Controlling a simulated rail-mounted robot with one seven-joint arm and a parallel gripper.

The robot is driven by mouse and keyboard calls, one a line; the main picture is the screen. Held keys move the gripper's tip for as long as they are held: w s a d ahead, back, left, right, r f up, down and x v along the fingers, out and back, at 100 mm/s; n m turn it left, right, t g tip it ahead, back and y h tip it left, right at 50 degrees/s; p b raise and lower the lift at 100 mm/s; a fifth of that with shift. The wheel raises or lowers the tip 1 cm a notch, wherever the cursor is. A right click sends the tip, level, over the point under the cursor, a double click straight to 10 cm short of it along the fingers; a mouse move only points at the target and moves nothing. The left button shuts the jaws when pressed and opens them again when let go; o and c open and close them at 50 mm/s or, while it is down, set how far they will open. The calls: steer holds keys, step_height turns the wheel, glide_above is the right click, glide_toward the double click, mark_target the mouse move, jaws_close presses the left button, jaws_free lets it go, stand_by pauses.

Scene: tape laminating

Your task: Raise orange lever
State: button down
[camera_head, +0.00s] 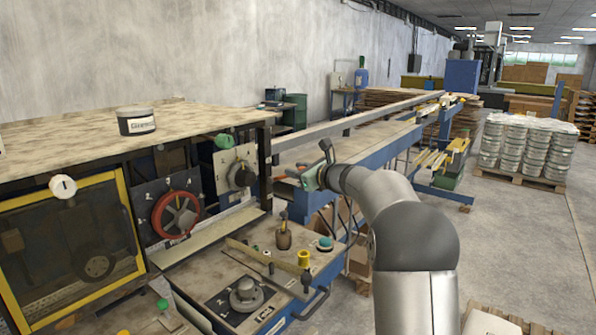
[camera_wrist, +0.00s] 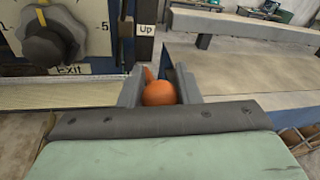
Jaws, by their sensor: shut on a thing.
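The orange lever (camera_wrist: 159,93) shows in the wrist view as a round orange knob with a small orange part behind it. My gripper (camera_wrist: 160,82) has its two grey fingers on either side of the knob and is shut on it. In the head view my gripper (camera_head: 314,172) is at the right end of the machine, above the blue frame. A white "Up" label (camera_wrist: 146,30) is on the dark post just beyond the fingers.
A dial marked "Exit" (camera_wrist: 45,45) is left of the fingers in the wrist view. The machine's control table (camera_head: 215,262), with knobs and a handle, lies below left of my gripper. A long conveyor (camera_head: 385,138) runs behind it. Open floor (camera_head: 520,240) is to the right.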

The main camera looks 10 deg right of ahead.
steer(key=shift+d+r, duration=0.1)
stand_by(0.4)
steer(key=c, duration=1.1)
jaws_free()
steer(key=shift+o, duration=0.2)
steer(key=b+v, duration=0.5)
steer(key=v, duration=1.2)
steer(key=shift+s, duration=0.2)
